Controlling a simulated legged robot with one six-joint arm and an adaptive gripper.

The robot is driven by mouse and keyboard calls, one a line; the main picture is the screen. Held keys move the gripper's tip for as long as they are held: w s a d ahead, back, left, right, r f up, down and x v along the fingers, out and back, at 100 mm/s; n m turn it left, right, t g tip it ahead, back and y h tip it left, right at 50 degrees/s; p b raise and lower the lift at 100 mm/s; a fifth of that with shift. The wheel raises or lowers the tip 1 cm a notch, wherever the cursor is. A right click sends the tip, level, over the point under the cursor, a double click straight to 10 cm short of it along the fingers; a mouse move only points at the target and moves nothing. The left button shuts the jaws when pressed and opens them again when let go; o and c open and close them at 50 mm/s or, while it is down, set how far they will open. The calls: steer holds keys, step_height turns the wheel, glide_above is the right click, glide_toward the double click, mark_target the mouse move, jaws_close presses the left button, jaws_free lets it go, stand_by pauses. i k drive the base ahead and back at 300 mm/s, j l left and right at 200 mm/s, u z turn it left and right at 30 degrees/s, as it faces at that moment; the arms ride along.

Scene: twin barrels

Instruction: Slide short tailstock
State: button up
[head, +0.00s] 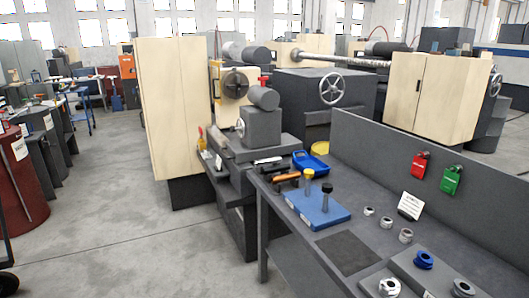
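A short lathe stands in the middle of the head view. Its tailstock (260,127) is a dark grey block with a rounded barrel (264,97) on top and a small pale handwheel (240,127) on its near left side. It sits on the grey lathe bed (240,150). The chuck (236,84) shows behind it on a cream headstock (217,78). A second, larger handwheel (332,89) is on a wider dark machine behind to the right. My gripper is not in view.
A grey workbench (290,258) fills the front right, holding a blue block (318,207), a blue tray (311,162), orange-handled tools and several metal rings. Tall cream cabinets (175,105) stand left of the lathe. A dark red barrel (20,180) stands far left. Open concrete floor (120,220) lies between.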

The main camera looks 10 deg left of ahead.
mark_target(263, 138)
steer(key=u, duration=0.75)
steer(key=i+j, duration=0.25)
steer(key=i, duration=0.5)
steer(key=i+j+u, duration=0.1)
steer(key=i, duration=0.7)
steer(key=i+j, duration=0.25)
steer(key=i, duration=0.5)
steer(key=i+j, duration=0.2)
steer(key=i, duration=0.6)
steer(key=i+j+u, duration=0.1)
steer(key=i, duration=0.65)
